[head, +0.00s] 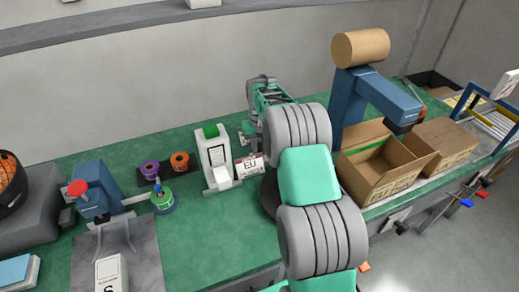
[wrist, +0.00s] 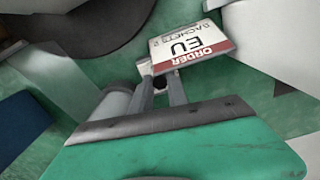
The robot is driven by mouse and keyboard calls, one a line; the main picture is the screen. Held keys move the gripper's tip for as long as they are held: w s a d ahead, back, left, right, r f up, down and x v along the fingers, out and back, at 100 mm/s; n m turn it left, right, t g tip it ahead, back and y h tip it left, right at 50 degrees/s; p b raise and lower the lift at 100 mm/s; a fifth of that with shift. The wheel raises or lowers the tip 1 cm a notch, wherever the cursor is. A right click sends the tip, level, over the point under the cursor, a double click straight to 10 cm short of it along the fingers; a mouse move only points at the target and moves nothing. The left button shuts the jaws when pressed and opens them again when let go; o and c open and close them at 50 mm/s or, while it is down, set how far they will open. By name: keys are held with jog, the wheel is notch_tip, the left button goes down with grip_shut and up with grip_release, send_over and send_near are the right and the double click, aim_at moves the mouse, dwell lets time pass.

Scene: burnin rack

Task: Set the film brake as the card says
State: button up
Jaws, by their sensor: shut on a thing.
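The order card (wrist: 188,45), white with a red band, reads "ORDER", "EU" and a line that looks like "SACHETS". It shows in the head view (head: 250,164) beside the white dispenser. My gripper (wrist: 160,84) is shut at the card's edge and appears to hold it; the exact contact is small. In the head view my arm partly hides the gripper. A blue unit with a red knob (head: 78,188) stands at the left. A blue stand (head: 350,105) carrying a brown roll (head: 360,47) rises at the right. I cannot tell which part is the film brake.
A white dispenser with a green top (head: 215,158) stands left of the card. Purple (head: 149,169), orange (head: 180,161) and green (head: 162,198) reels lie farther left. An open cardboard box (head: 380,175) stands right of my arm. The green bench (head: 205,245) is clear at the front middle.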

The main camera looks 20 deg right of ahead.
aim_at(259, 151)
grip_shut()
jog(key=m, duration=0.3)
jog(key=shift+b, duration=0.3)
jog(key=o, duration=0.9)
grip_release()
jog(key=shift+r, duration=0.1)
notch_tip(259, 151, up, 8)
jog(key=shift+f+b, duration=0.2)
jog(key=shift+b, duration=0.25)
